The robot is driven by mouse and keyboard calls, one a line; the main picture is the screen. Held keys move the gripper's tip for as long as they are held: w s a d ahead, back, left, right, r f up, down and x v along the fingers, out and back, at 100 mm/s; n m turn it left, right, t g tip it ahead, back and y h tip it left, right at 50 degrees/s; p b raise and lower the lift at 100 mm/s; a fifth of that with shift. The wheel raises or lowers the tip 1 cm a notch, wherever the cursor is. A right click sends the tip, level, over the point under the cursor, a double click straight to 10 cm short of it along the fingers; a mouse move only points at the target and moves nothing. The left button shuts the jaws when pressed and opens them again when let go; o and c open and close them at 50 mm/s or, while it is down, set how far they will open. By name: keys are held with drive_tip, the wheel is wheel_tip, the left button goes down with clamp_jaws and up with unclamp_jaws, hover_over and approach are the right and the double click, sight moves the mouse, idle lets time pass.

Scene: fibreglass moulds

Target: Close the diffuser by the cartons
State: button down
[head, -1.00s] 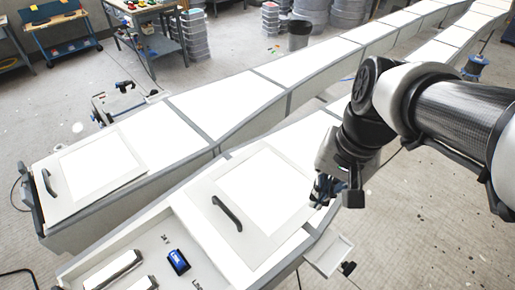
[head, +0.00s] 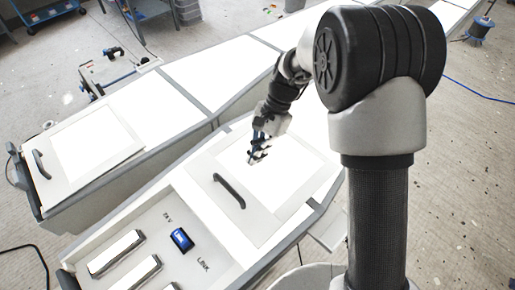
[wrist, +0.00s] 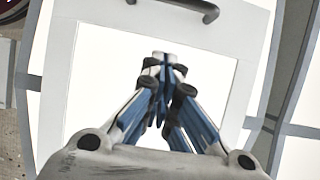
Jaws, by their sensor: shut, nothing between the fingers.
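The near diffuser (head: 237,155), a white panel in a pale grey frame with a dark bar handle (head: 229,191), lies on the near light table. It sits back from the table's near end, where a compartment is uncovered. A second framed diffuser with a handle (head: 97,145) lies at the end of the far table. My gripper (head: 257,158) is shut and empty, above the near diffuser's white panel, behind its handle. In the wrist view the shut fingertips (wrist: 163,62) are over the white panel, with the handle (wrist: 182,7) at the top edge. I cannot make out any cartons.
The uncovered compartment (head: 150,215) holds white bars (head: 116,252), a blue device (head: 182,240) and printed labels. A clamp-like stand (head: 110,70) is beyond the far table. A blue trolley (head: 48,14) is at the back left. The floor at right is mostly clear.

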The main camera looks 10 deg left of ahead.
sight(238, 185)
drive_tip(key=b+x, duration=0.1)
drive_tip(key=x, duration=0.5)
drive_tip(key=shift+s+a+r+b, duration=0.3)
drive_tip(key=shift+s+a, duration=0.2)
drive_tip(key=shift+s, duration=0.1)
drive_tip(key=shift+s+a+r+b, duration=0.15)
drive_tip(key=shift+s+a+r, duration=0.15)
drive_tip(key=shift+s+a, duration=0.4)
drive_tip(key=shift+s, duration=0.05)
drive_tip(key=shift+s+a+r, duration=0.1)
drive_tip(key=shift+s+a, duration=0.3)
drive_tip(key=shift+s, duration=0.05)
drive_tip(key=s+a+p, duration=0.1)
drive_tip(key=s+a, duration=0.7)
drive_tip(key=s, duration=0.2)
drive_tip(key=s+a+p, duration=0.2)
drive_tip(key=s+a, duration=0.7)
drive_tip(key=s, duration=0.1)
drive_tip(key=s+a+p, duration=0.2)
drive_tip(key=s+a, duration=0.6)
drive_tip(key=s, duration=0.2)
drive_tip(key=shift+a, duration=0.35)
